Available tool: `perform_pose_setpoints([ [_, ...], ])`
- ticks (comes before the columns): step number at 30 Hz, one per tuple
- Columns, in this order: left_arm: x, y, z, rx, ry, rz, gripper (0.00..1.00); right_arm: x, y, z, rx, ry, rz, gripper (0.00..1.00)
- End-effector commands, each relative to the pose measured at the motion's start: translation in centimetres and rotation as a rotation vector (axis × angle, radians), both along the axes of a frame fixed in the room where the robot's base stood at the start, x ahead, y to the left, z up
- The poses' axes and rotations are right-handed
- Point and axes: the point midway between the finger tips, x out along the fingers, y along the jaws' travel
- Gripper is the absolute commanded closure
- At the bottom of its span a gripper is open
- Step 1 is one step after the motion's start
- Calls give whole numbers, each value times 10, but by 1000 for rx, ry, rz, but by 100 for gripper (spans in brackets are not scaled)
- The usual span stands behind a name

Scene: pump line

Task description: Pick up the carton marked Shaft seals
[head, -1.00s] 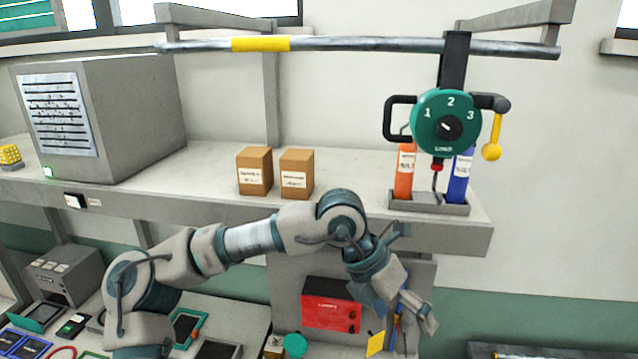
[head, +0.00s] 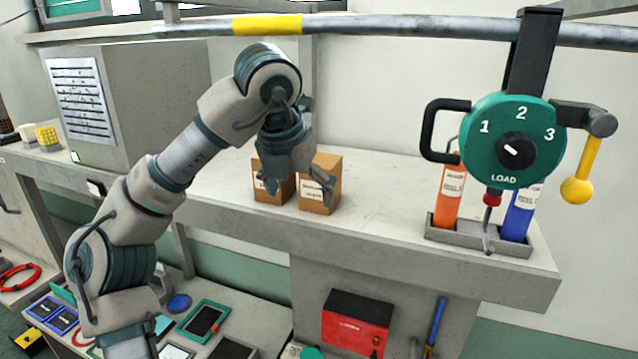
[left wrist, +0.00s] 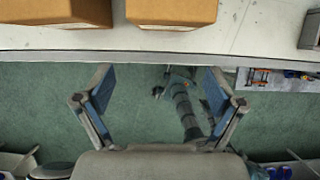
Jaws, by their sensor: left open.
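Two brown cartons with white labels stand side by side on the shelf, a left carton (head: 262,168) and a right carton (head: 327,170). The label print is too small to tell surely which is marked Shaft seals. My left gripper (head: 298,188) is open and empty, in front of the cartons, and hides part of both. In the left wrist view the gripper (left wrist: 160,74) has its fingers spread short of the shelf edge. The left carton (left wrist: 55,14) and right carton (left wrist: 171,13) lie beyond them, the right one roughly in line with the gap. My right gripper is not in view.
A grey shelf (head: 390,215) carries a large grey cabinet (head: 150,95) at left and a tray (head: 480,238) with orange and blue cylinders at right. A green dial unit (head: 512,140) hangs from the overhead rail (head: 400,30). The shelf between cartons and tray is clear.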

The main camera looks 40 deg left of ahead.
Motion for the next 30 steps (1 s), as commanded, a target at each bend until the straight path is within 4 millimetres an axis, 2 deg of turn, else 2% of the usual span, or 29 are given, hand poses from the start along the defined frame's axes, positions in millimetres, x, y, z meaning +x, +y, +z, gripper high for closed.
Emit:
perform_pose_setpoints([
  [1,11,2,0,-1,6,0,6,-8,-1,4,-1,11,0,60],
  [3,19,5,0,0,5,-1,6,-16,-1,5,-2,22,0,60],
  [6,25,7,-1,-1,5,0,6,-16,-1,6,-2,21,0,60],
  [8,30,9,0,-2,6,0,6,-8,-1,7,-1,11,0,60],
  [12,52,16,0,-2,7,0,6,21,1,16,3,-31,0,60],
  [16,70,22,1,-3,5,0,6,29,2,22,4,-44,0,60],
  [19,71,22,-9,0,4,-2,6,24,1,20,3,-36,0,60],
  [26,72,22,-11,0,2,0,6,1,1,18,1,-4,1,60],
  [30,72,21,-11,0,2,0,39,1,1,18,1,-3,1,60],
])
